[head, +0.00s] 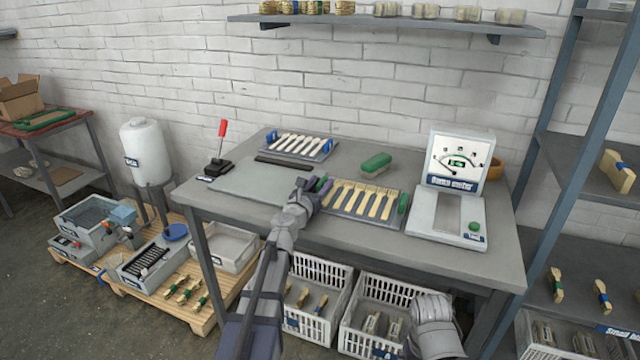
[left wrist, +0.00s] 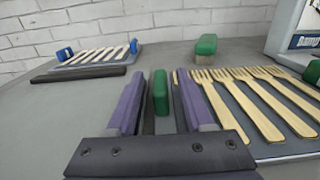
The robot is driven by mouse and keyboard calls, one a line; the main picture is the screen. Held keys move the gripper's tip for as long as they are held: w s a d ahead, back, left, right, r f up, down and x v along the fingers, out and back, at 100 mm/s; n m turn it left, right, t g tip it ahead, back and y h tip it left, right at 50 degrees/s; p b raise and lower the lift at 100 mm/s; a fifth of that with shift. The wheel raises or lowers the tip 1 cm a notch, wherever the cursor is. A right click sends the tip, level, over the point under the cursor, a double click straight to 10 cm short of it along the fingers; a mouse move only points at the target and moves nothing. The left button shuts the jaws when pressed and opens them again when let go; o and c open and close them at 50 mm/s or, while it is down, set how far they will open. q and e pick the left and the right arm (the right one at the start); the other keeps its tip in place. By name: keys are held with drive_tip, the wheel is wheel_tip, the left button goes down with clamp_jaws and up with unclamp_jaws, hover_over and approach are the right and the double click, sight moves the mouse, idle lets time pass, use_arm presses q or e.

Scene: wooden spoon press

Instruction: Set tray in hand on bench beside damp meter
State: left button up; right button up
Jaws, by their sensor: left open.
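The grey tray (head: 372,221) with several wooden forks in a row lies flat on the bench (head: 245,185), just left of the white damp meter (head: 447,212). It has a green handle at each end; the right one (head: 404,202) faces the meter. My left gripper (head: 314,185) is at the tray's left end. In the left wrist view its two purple fingers (left wrist: 160,95) are open, with the left green handle (left wrist: 160,92) between them and gaps on both sides. The tray (left wrist: 285,152) rests on the bench in that view too. My right gripper does not show.
A second tray of forks with blue handles (head: 326,147) lies at the back left, behind a dark strip. A green-topped block (head: 376,164) lies behind the tray. A red-handled lever (head: 219,145) stands at the left end. The bench's front left is clear.

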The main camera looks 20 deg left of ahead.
use_arm(q)
drive_tip(key=s, duration=1.1)
drive_tip(key=shift+s+a, duration=0.2)
drive_tip(key=shift+s, duration=0.2)
